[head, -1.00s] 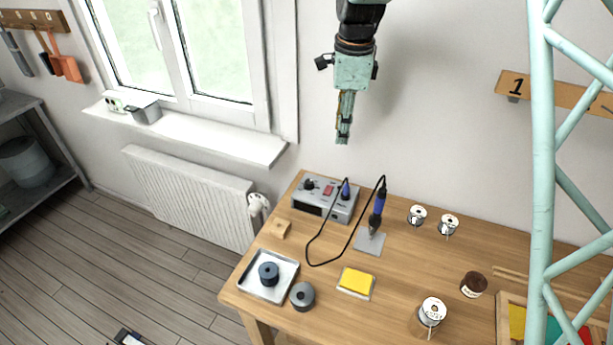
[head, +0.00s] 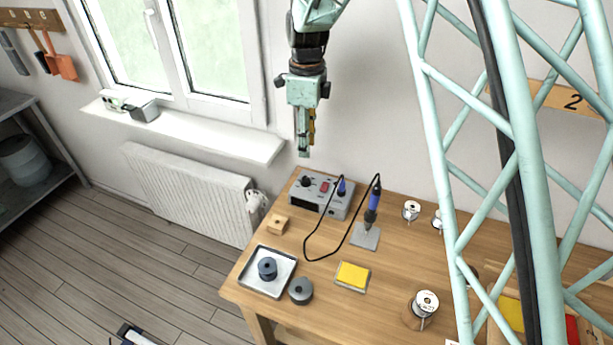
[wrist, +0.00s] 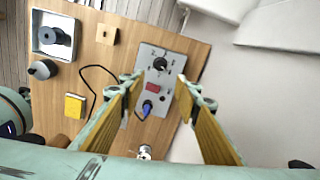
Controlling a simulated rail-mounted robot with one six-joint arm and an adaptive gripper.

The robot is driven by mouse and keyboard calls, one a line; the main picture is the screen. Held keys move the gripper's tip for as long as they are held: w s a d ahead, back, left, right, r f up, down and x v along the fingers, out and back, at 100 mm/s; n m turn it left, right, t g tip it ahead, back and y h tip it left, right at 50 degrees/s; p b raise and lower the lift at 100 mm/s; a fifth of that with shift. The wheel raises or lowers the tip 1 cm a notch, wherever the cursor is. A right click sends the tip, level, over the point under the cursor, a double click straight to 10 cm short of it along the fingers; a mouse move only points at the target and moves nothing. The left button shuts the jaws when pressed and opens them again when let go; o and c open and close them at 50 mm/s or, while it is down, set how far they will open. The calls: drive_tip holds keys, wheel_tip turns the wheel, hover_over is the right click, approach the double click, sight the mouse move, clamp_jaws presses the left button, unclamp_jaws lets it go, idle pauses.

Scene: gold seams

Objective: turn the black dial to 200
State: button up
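The black dial (head: 306,181) is on the left part of the grey soldering station (head: 322,195), which stands at the back left of the wooden table. In the wrist view the dial (wrist: 159,64) sits on the station's panel (wrist: 147,53), with marks around it that are too small to read. My gripper (head: 304,154) hangs above the station, apart from it and pointing down. In the wrist view my gripper (wrist: 157,82) shows its two fingers spread wide, with nothing between them. The dial lies between and beyond the fingertips.
A blue soldering iron (head: 373,203) stands in its holder right of the station, its black cable looping over the table. A wooden block (head: 277,224), a metal tray (head: 247,279), a dark spool (head: 301,291) and a yellow sponge (head: 352,275) lie in front. The window wall is behind.

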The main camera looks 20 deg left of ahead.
sight(307, 178)
drive_tip(key=shift+f, duration=0.15)
drive_tip(key=shift+f+b, duration=0.35)
drive_tip(key=shift+f, duration=6.4)
drive_tip(key=shift+c, duration=0.7)
drive_tip(key=c, duration=0.7)
